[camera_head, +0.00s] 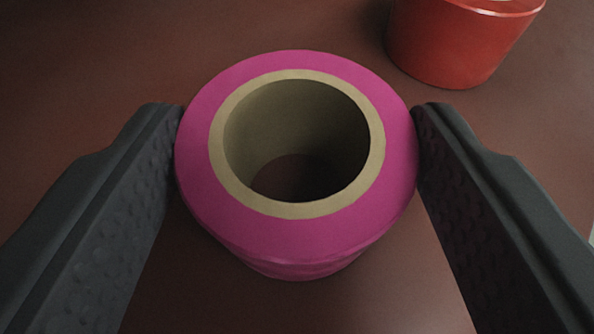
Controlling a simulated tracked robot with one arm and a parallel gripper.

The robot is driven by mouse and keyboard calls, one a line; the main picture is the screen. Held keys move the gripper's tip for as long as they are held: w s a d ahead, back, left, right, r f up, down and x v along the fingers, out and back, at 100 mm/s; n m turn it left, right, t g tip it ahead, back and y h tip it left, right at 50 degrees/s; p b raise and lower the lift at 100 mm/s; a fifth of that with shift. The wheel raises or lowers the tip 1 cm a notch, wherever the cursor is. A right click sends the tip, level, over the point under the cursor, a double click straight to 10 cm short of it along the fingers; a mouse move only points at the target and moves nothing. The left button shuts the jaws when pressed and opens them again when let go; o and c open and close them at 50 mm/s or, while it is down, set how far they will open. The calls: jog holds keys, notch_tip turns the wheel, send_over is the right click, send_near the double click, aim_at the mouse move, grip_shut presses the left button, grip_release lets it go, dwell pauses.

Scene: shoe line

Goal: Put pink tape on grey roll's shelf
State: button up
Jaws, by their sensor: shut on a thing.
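The pink tape (393,150) is a magenta roll with a tan core and an open hole, seen from above in the middle of the view. My gripper (298,125) is shut on it, with one dark padded finger pressed against its left side and the other against its right side. The tape's axis is roughly upright, tilted a little relative to the camera. I cannot tell whether its underside touches the brown surface below. No grey roll and no separate shelf show in this view.
A red roll (445,45) stands on the brown surface (80,70) at the upper right, cut off by the top edge. It is apart from the pink tape and the right finger. The surface to the left is clear.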

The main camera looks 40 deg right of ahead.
jog(key=o, duration=0.7)
jog(key=b+v, duration=0.1)
jog(key=v, duration=0.9)
jog(key=shift+r, duration=0.15)
jog(key=shift+v, duration=0.95)
